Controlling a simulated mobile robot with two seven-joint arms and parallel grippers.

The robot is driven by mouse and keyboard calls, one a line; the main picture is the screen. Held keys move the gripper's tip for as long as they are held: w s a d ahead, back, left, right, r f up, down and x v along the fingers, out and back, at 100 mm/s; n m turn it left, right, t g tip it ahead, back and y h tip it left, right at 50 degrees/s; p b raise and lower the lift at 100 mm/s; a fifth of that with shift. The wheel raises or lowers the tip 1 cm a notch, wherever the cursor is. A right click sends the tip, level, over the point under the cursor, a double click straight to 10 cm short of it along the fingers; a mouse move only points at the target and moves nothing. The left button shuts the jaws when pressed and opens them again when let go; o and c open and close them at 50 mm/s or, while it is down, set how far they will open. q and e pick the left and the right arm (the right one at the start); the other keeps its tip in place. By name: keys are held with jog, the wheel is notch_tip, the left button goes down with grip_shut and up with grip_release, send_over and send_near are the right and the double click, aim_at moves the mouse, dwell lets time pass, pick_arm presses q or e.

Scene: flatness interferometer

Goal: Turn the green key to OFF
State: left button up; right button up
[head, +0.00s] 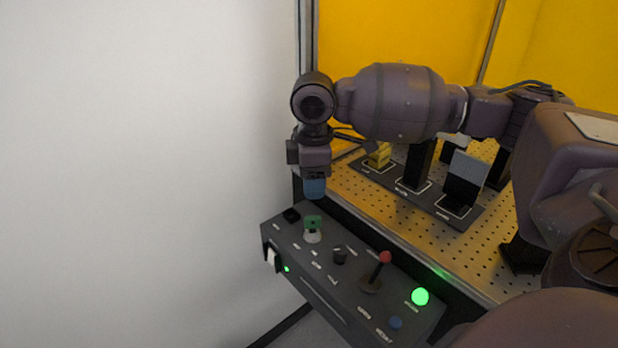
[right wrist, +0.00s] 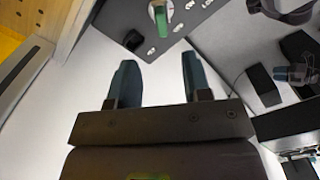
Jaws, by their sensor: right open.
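The green key (head: 312,222) stands in a pale round lock on the sloped grey control panel (head: 322,286), near its far left end. The label lettering around the key is too small to read. My left gripper is not in view.
The panel also carries a black knob (head: 340,255), a red-topped lever (head: 384,258), a lit green button (head: 420,296) and a blue button (head: 395,323). A perforated bench (head: 400,215) with optical mounts lies behind. A white wall (head: 130,170) fills the left.

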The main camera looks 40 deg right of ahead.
aim_at(313, 216)
jog(key=shift+s+f, duration=0.1)
jog(key=shift+f, duration=0.4)
notch_tip(313, 216, down, 9)
jog(key=shift+f+b, duration=0.1)
jog(key=shift+b, duration=0.95)
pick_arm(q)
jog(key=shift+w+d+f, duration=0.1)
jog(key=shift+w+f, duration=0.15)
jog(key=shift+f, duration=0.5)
pick_arm(e)
jog(key=shift+c, duration=0.2)
grip_shut()
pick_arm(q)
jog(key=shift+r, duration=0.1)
